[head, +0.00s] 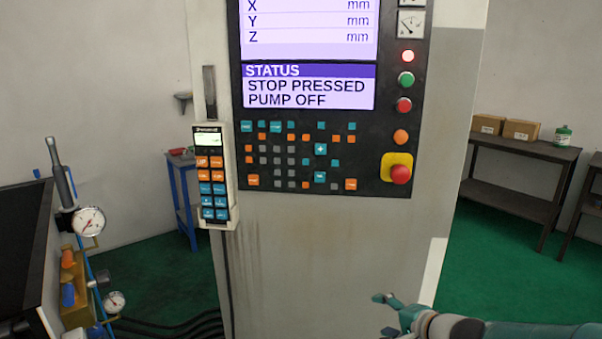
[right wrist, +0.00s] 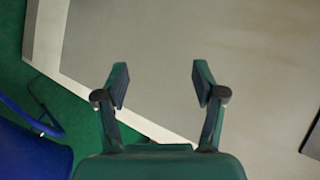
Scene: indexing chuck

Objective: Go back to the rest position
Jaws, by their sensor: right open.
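My right gripper (head: 384,315) is at the lower right of the head view, in front of the lower part of the grey machine cabinet (head: 330,250). In the right wrist view its two fingers (right wrist: 160,85) are spread apart with nothing between them. The cabinet's plain surface (right wrist: 220,50) fills much of that view behind the fingers. My left gripper does not show in either view.
The control panel screen (head: 308,87) reads "STOP PRESSED" and "PUMP OFF". A red emergency stop button (head: 400,174) sits at the panel's lower right. A handheld pendant (head: 214,176) hangs at its left. A dark bench (head: 515,196) stands at the right over green floor.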

